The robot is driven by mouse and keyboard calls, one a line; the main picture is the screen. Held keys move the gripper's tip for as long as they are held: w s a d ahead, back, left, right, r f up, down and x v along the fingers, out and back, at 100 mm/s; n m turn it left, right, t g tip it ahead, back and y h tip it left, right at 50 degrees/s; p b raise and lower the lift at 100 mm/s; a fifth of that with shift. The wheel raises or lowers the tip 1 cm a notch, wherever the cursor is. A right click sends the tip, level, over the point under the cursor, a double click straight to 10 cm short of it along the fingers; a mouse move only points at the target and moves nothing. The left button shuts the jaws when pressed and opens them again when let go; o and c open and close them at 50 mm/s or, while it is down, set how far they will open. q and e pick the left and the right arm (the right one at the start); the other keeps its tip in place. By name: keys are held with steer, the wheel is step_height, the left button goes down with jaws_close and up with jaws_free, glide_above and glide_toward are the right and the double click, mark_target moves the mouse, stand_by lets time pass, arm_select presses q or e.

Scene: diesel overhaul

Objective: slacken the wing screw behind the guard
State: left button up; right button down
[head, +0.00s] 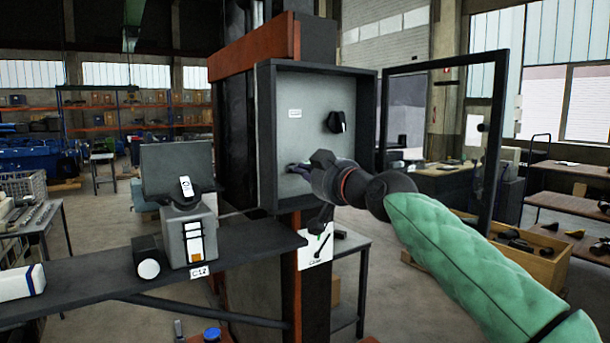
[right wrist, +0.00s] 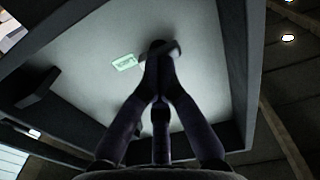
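An open grey-walled cabinet (head: 265,100) on a post has its dark-framed guard (head: 497,120) swung out to the right. My right gripper (head: 298,168) reaches in past the guard, at the lower left of the back panel. In the right wrist view its fingers (right wrist: 158,62) come together on a small dark winged piece, the wing screw (right wrist: 172,50). One wing sticks out to the right of the fingertips; the rest is hidden by the fingers. A larger dark knob (head: 336,122) sits up and right on the panel and shows in the right wrist view (right wrist: 40,88). My left gripper is not in view.
A small label (head: 295,113) is on the panel. The cabinet walls surround my right gripper closely. A dark shelf (head: 120,285) with a grey device (head: 188,237) stands at left. A card (head: 316,247) hangs below the cabinet. A wooden crate (head: 535,268) is at right.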

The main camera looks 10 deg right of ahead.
steer(key=shift+f+n+b, duration=0.2)
steer(key=shift+n+b, duration=0.55)
steer(key=shift+n, duration=0.05)
steer(key=shift+n+b, duration=0.35)
steer(key=shift+n, duration=0.35)
steer(key=shift+r+n, duration=0.15)
steer(key=shift+n, duration=0.75)
steer(key=c, duration=1.1)
jaws_free()
steer(key=shift+s, duration=0.15)
